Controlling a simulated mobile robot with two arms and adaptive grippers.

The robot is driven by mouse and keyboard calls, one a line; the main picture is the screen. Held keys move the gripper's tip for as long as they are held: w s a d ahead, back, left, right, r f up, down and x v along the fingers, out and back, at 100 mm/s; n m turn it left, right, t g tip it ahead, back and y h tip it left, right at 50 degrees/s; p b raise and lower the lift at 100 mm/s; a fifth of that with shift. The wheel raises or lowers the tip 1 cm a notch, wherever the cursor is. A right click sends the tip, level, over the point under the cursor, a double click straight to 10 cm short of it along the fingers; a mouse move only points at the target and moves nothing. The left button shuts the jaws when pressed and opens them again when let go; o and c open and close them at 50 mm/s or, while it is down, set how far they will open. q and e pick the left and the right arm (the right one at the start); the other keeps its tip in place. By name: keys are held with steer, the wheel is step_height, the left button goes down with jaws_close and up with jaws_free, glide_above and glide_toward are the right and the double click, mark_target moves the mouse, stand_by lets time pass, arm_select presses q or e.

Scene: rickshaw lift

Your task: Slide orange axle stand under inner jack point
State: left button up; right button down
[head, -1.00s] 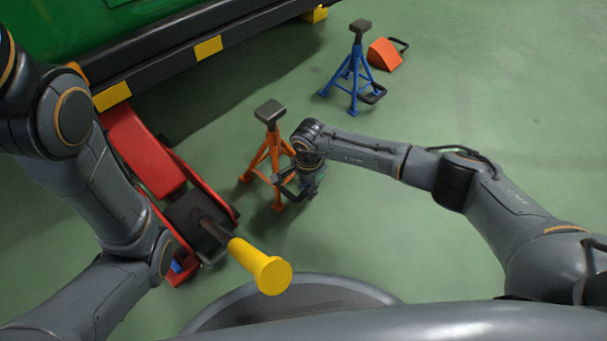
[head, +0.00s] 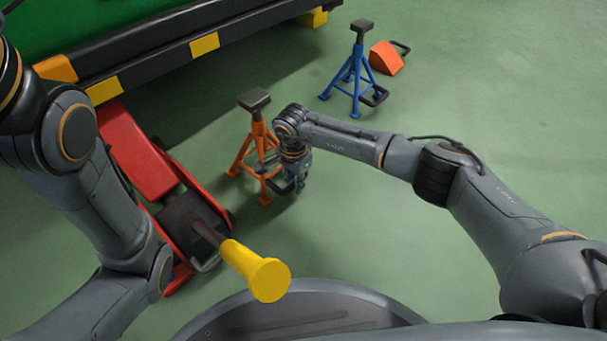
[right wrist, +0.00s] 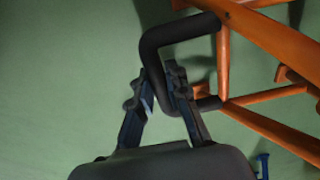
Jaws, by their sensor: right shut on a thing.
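The orange axle stand (head: 258,137), with a dark saddle on top, stands upright on the floor in front of the vehicle's dark sill (head: 150,65). It is clear of the sill, not under it. My right gripper (head: 284,187) is low at the stand's right side. In the right wrist view its fingers (right wrist: 166,88) are shut on the stand's black loop handle (right wrist: 182,32). Yellow patches (head: 204,44) mark the sill; I cannot tell which marks the inner jack point. My left arm shows at the left, but its gripper is out of view.
A red floor jack (head: 140,155) with a yellow-ended handle (head: 262,275) lies left of the orange stand. A blue axle stand (head: 355,75) and an orange wedge (head: 386,58) stand farther back right. Green floor is open between stand and sill.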

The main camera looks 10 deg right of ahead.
steer(key=shift+w+a+r, duration=0.15)
steer(key=shift+r, duration=0.05)
steer(key=shift+w+a+f+b, duration=0.1)
steer(key=shift+w+a+b, duration=0.3)
steer(key=shift+w+a, duration=0.7)
steer(key=shift+w, duration=0.2)
steer(key=shift+w+a, duration=0.3)
steer(key=shift+w, duration=0.25)
steer(key=c, duration=1.2)
jaws_free()
steer(key=shift+o, duration=0.2)
steer(key=shift+s, duration=0.1)
steer(key=shift+d, duration=0.1)
